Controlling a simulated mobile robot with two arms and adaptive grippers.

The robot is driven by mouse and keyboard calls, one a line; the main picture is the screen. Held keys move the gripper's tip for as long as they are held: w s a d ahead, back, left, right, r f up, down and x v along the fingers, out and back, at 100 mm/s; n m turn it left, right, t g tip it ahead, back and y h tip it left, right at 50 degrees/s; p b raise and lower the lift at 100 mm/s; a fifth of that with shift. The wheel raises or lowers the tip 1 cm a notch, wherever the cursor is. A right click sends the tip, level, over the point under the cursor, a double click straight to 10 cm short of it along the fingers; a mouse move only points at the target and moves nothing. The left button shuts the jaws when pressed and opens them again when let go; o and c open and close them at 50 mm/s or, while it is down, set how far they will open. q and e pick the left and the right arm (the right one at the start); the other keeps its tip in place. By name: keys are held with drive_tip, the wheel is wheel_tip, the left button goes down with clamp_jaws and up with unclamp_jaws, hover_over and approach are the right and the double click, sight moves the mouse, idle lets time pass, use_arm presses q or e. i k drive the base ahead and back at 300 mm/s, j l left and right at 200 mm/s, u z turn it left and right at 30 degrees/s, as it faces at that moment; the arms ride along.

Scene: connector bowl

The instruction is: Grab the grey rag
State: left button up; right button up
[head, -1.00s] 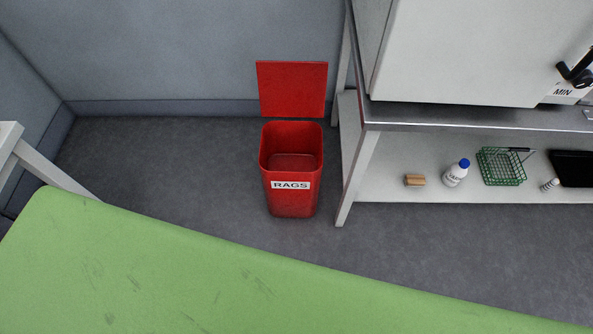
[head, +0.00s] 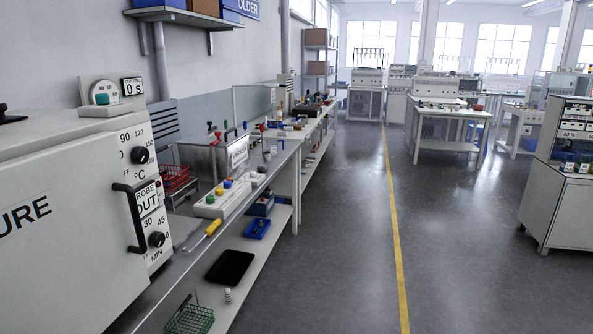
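I see no grey rag in the head view now. The red rags bin and the green surface are out of view. Neither of my grippers shows.
A white oven-like box (head: 70,230) with a black handle stands at the left. A long bench (head: 270,160) with tools runs along the left wall. A black tray (head: 230,267) and a green wire basket (head: 190,319) sit on its lower shelf. The grey floor (head: 450,230) is clear.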

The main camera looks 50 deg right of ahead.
sight(262, 168)
drive_tip(key=z, duration=1.5)
drive_tip(key=i+l+z, duration=0.35)
drive_tip(key=i, duration=0.55)
drive_tip(key=i+z, duration=0.3)
drive_tip(key=i, duration=0.55)
drive_tip(key=i+u, duration=0.1)
drive_tip(key=i, duration=0.55)
drive_tip(key=i+l+u, duration=0.1)
drive_tip(key=i, duration=0.5)
drive_tip(key=i+l+u, duration=0.1)
drive_tip(key=i, duration=0.55)
